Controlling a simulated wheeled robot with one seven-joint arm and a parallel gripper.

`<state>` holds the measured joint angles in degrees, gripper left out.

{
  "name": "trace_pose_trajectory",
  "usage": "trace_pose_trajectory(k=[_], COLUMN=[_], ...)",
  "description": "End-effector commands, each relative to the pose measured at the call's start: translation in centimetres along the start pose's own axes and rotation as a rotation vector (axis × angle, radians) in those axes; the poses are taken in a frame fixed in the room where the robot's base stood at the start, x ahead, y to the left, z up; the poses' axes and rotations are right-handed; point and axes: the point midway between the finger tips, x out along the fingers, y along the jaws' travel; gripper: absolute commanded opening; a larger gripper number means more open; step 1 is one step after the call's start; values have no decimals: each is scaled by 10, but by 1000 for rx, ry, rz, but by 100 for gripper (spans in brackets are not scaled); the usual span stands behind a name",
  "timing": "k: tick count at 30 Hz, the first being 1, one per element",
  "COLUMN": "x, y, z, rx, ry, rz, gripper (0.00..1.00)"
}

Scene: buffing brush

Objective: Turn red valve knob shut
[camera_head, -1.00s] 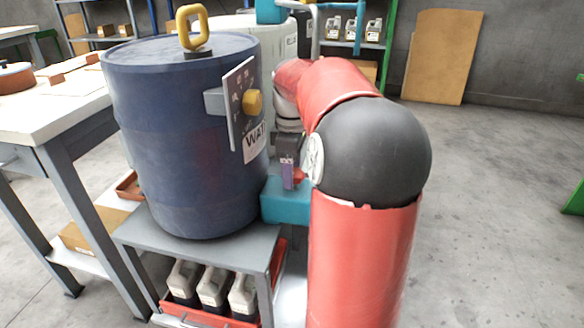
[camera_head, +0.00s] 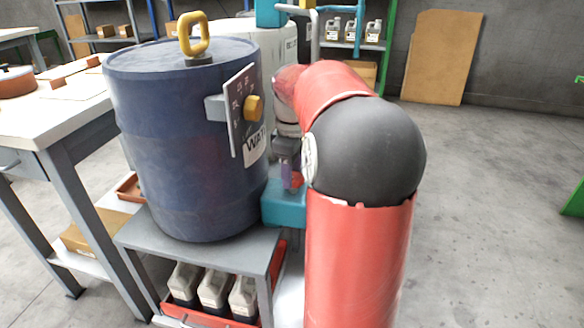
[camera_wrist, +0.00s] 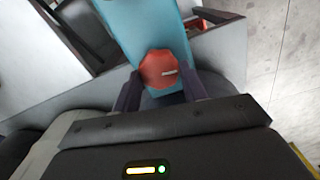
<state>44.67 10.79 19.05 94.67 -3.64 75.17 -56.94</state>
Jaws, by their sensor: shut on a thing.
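The red valve knob (camera_wrist: 158,70) sits on a teal valve body (camera_wrist: 140,25) in the wrist view. A pale mark shows on the knob's face. My gripper (camera_wrist: 160,85) is shut on the knob, with one dark finger at each side of it. In the head view a bit of the red knob (camera_head: 297,178) shows beside my gripper (camera_head: 289,172), at the teal body (camera_head: 284,206) by the drum's lower right. My red and black arm hides much of the valve there.
A blue drum (camera_head: 185,140) with a yellow handle (camera_head: 192,32) and a yellow knob (camera_head: 253,108) on a side plate stands on a grey stand (camera_head: 180,238) left of the valve. Jugs (camera_head: 213,287) sit below. Open floor (camera_head: 490,220) lies to the right.

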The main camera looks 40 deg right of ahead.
Motion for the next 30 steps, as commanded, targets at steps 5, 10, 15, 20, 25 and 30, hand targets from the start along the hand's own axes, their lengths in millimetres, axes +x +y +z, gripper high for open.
trace_pose_trajectory(k=[5,10,15,20,25,30], x=[-4,-4,-3,-3,-3,-3], y=[0,1,1,2,3,3], z=[-1,-1,0,0,0,1], rx=[154,316,478,630,792,952], ry=[0,0,0,1,1,1], rz=[0,0,0,1,1,1], gripper=[20,20,20,20,20,20])
